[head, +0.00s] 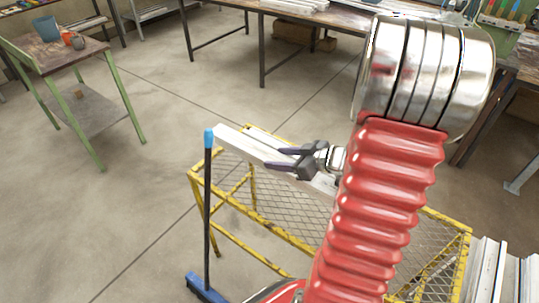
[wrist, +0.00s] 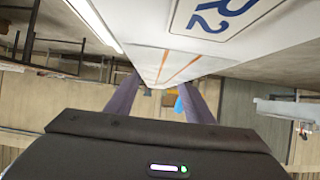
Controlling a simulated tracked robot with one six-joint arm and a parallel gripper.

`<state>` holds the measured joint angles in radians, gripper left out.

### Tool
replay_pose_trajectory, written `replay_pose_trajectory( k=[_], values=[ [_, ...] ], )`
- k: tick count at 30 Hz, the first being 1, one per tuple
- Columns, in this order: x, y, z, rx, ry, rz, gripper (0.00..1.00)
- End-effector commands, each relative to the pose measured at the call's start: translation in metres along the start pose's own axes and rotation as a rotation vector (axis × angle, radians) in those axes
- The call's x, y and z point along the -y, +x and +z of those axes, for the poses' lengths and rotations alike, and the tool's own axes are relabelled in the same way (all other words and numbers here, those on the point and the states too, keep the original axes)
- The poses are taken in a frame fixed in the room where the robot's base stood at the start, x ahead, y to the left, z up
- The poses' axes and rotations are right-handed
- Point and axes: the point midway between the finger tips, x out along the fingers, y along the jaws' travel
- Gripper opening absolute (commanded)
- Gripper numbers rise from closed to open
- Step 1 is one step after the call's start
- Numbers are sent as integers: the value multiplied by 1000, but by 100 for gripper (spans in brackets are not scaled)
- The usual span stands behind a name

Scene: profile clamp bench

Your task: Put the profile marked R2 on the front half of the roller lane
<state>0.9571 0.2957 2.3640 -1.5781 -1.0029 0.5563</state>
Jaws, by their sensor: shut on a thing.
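The profile marked R2 (head: 243,143) is a long pale bar held by my gripper (head: 283,159) above a yellow mesh-topped stand (head: 265,213) in the head view. In the wrist view its white face with the blue R2 mark (wrist: 212,17) and orange lines fills the top. My gripper's dark fingers (wrist: 160,100) are shut on it; their tips are partly hidden by the bar. The bar's right end is hidden behind my red arm. I cannot make out the roller lane in either view.
A blue broom (head: 207,180) stands upright close to the bar's left end. White profiles (head: 490,270) lie at the lower right. A green-legged table (head: 80,55) stands at the far left, and a workbench (head: 345,22) at the back. The floor between is clear.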

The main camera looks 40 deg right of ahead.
Motion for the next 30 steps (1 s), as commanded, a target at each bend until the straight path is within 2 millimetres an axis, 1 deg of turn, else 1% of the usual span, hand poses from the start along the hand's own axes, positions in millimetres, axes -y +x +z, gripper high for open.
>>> replay_pose_trajectory(
  k=[2,5,8,9,11,12,14,15,17,18,20,21,24,27,30],
  values=[
    [-10,-1,-3,-2,3,11,3],
    [-30,-3,-7,-2,15,35,3],
    [-62,-8,-16,-4,35,78,3],
    [-77,-10,-21,-4,46,100,3],
    [-99,-15,-28,-4,65,136,3],
    [-115,-19,-34,-4,80,163,3],
    [-138,-26,-44,-4,102,205,3],
    [-153,-30,-50,-4,117,234,3],
    [-175,-38,-61,-5,141,279,3],
    [-189,-44,-69,-5,157,309,3],
    [-210,-53,-81,-5,182,355,3],
    [-224,-60,-89,-6,199,386,3],
    [-255,-76,-111,-6,239,461,3],
    [-280,-92,-131,-5,274,526,3],
    [-300,-106,-148,-5,304,579,3]
  ],
)
